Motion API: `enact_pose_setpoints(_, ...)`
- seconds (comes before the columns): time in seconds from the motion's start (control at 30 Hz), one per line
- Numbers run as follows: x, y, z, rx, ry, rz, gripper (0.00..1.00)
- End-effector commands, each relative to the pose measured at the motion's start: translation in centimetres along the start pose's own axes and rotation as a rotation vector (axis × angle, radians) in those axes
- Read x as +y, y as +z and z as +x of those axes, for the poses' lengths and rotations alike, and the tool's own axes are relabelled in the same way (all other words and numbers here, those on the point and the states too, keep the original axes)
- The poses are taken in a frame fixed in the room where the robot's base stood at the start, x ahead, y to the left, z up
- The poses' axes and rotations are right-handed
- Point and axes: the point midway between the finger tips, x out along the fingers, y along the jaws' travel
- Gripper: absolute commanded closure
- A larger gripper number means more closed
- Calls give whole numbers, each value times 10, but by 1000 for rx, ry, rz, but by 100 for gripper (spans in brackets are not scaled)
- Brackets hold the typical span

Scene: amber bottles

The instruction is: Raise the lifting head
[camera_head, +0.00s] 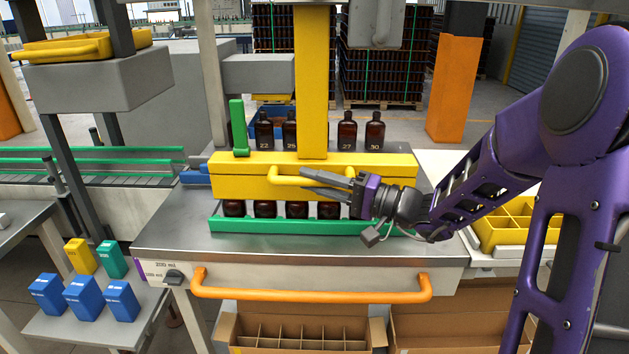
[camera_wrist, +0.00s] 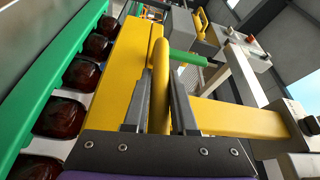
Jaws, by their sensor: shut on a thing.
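The lifting head (camera_head: 235,186) is a wide yellow block on a yellow upright column (camera_head: 312,80), low over the filling bench. A rounded yellow handle (camera_head: 287,181) sticks out from its front. My gripper (camera_head: 327,182) comes in from the right and is shut on this handle. In the wrist view the handle (camera_wrist: 160,70) runs between my two grey fingers (camera_wrist: 160,105). Several amber bottles (camera_head: 265,209) stand in a row below the head, their upper parts hidden by it. Numbered bottle tops (camera_head: 347,131) show above and behind the head.
A green rail (camera_head: 300,226) runs in front of the bottles. An orange bar (camera_head: 310,294) crosses the bench front. A green post (camera_head: 239,128) stands at the head's left. A yellow divided crate (camera_head: 505,228) is at the right, and divided cardboard boxes (camera_head: 300,343) sit below.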

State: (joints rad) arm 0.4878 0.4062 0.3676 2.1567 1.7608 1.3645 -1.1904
Motion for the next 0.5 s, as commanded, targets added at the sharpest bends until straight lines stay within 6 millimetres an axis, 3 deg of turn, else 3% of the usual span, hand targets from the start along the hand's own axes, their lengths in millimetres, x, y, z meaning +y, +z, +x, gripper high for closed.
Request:
enact_pose_setpoints(0.33,-2,0,0,1,2,0,100)
enact_pose_setpoints(0.5,-21,-4,1,1,1,-6,100)
